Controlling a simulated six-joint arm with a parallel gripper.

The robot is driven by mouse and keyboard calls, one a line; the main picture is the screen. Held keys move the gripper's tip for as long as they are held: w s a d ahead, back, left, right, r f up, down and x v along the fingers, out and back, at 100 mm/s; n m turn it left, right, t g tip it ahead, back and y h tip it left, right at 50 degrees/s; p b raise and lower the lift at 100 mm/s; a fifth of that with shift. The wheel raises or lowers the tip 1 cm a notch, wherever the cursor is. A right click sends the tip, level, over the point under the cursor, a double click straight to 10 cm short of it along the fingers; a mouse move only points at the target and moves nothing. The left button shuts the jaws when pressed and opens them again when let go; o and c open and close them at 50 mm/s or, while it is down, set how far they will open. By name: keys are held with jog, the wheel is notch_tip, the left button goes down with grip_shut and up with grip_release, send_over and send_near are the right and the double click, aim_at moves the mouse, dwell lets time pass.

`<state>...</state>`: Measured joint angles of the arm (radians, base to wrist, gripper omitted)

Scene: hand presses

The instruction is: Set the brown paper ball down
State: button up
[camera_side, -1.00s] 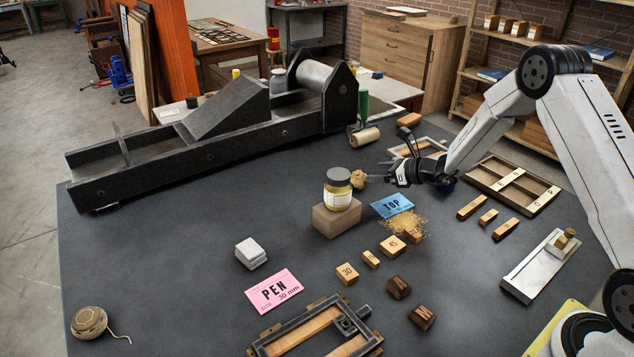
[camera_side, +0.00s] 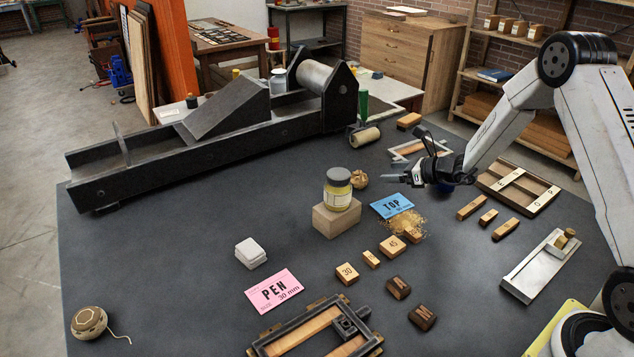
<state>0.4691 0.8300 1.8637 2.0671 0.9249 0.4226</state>
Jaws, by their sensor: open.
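The brown paper ball (camera_side: 359,180) is a small crumpled lump just right of the jar, behind the wooden block. It appears to rest on the dark table (camera_side: 180,260), though its underside is partly hidden by the jar and block. My gripper (camera_side: 392,176) is open and empty, to the right of the ball and apart from it, with its fingers pointing left toward it.
A yellow-labelled jar (camera_side: 338,190) stands on a wooden block (camera_side: 336,219) close beside the ball. A blue TOP card (camera_side: 392,206) and loose shavings (camera_side: 408,222) lie in front of my gripper. A brayer (camera_side: 365,137) and a small frame (camera_side: 408,152) lie behind.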

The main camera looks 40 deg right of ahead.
jog(key=shift+a, duration=0.1)
jog(key=s+a+n+g, duration=0.1)
jog(key=a, duration=0.1)
jog(key=s+a+n+g+y, duration=0.1)
jog(key=a+n, duration=0.1)
jog(key=s+a+n+g+y, duration=0.1)
jog(key=s+a+n, duration=0.1)
jog(key=shift+a+r+g, duration=0.3)
jog(key=shift+r, duration=0.1)
jog(key=s+a+r+n+g+h, duration=0.2)
jog(key=s+a+n+g+h, duration=0.1)
jog(key=s+n, duration=0.7)
jog(key=s+a+r+n+g+h, duration=0.1)
jog(key=s+a+n+g+h, duration=0.2)
jog(key=s+n, duration=0.8)
jog(key=n+h, duration=0.1)
jog(key=n, duration=0.4)
jog(key=shift+a+r, duration=0.15)
jog(key=shift+r, duration=0.2)
